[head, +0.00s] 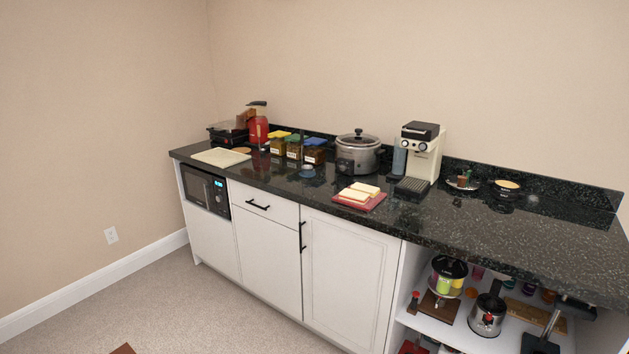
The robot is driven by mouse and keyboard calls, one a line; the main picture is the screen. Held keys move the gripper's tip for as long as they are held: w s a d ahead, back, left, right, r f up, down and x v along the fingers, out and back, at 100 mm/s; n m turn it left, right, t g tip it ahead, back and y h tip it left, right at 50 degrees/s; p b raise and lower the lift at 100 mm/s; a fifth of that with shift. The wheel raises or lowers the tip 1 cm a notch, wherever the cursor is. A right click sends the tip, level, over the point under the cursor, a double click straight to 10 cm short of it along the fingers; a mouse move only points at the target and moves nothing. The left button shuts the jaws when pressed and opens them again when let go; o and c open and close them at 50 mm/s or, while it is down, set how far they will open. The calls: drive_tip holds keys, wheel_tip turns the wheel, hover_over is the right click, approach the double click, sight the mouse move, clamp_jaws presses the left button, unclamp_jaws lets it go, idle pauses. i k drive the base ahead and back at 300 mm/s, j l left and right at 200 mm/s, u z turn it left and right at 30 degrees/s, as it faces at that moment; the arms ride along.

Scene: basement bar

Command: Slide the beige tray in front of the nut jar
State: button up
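A flat beige tray (221,157) lies on the dark counter at its left end, near the front edge. Three jars stand in a row to its right and a little behind: one with a yellow lid (279,144), one with a green lid (294,147) and one with a blue lid (314,152). All have brownish sides with small pale labels. Their contents are too small to read, so I cannot tell which is the nut jar. My gripper is not in view.
Behind the tray are a black appliance (228,134) and a red one (258,131). A slow cooker (358,153), a red board with pale slices (371,202) and a coffee machine (419,153) stand farther right. The counter (282,180) is mostly clear before the jars.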

sight(222, 159)
drive_tip(key=i+j, duration=0.3)
drive_tip(key=j, duration=0.25)
drive_tip(key=i+j+u, duration=0.15)
drive_tip(key=i+j, duration=0.2)
drive_tip(key=j, duration=0.25)
drive_tip(key=i+j, duration=0.35)
drive_tip(key=j, duration=0.2)
drive_tip(key=i+j+u, duration=0.15)
drive_tip(key=i+j, duration=0.2)
drive_tip(key=j, duration=0.15)
drive_tip(key=i+j, duration=0.15)
drive_tip(key=i, duration=0.35)
drive_tip(key=i+j+z, duration=0.1)
drive_tip(key=i, duration=0.4)
drive_tip(key=i+j, duration=0.2)
drive_tip(key=i, duration=0.25)
drive_tip(key=i+j+z, duration=0.1)
drive_tip(key=i, duration=0.4)
drive_tip(key=i+j, duration=0.3)
drive_tip(key=i, duration=0.2)
drive_tip(key=i+j, duration=0.2)
drive_tip(key=i, duration=0.25)
drive_tip(key=i+j+z, duration=0.1)
drive_tip(key=i+j, duration=0.15)
drive_tip(key=i, duration=0.25)
